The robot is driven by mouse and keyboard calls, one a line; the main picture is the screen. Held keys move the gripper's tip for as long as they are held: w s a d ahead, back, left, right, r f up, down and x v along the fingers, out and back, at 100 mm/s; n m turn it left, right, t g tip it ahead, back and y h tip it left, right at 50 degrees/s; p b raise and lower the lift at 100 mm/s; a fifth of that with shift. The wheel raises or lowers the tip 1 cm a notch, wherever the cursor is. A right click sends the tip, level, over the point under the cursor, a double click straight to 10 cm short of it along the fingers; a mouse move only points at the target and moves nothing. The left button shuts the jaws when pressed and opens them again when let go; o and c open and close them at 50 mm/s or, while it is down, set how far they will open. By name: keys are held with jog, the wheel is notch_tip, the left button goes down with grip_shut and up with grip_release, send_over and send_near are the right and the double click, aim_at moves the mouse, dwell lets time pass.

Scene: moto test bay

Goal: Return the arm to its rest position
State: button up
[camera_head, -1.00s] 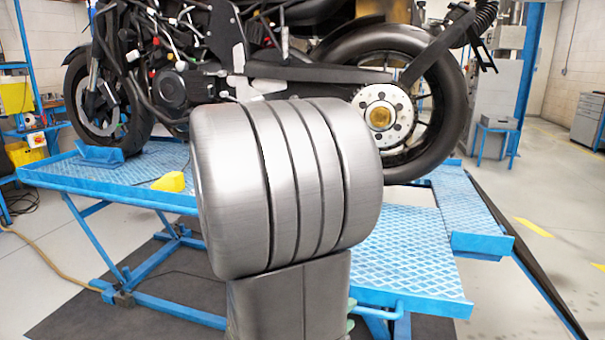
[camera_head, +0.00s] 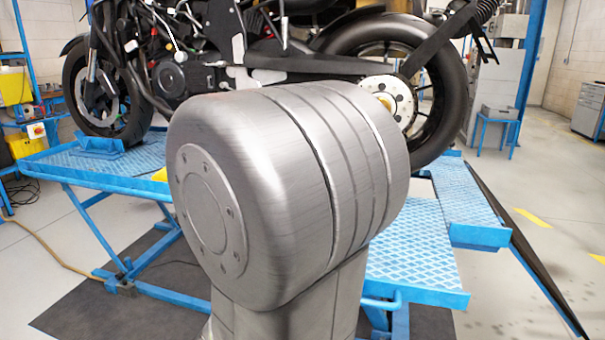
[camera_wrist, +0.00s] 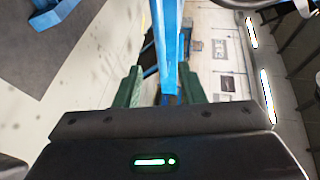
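My gripper (camera_wrist: 158,86) shows in the wrist view. Its two green fingers stand apart with nothing held between them. A blue post passes behind the gap, in the background. In the head view a large grey joint of my own arm fills the middle, with a round bolted cap facing left. The gripper is not visible in the head view.
A dark motorcycle (camera_head: 165,82) stands on a blue lift table (camera_head: 130,162) behind my arm. The arm hides part of both. A blue stool (camera_head: 497,125) and a grey cabinet (camera_head: 588,108) stand at the right. Open floor lies at the right.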

jog(key=shift+b+x, duration=1)
jog(key=shift+x, duration=4.6)
jog(key=shift+w+d, duration=0.15)
jog(key=shift+w, duration=0.4)
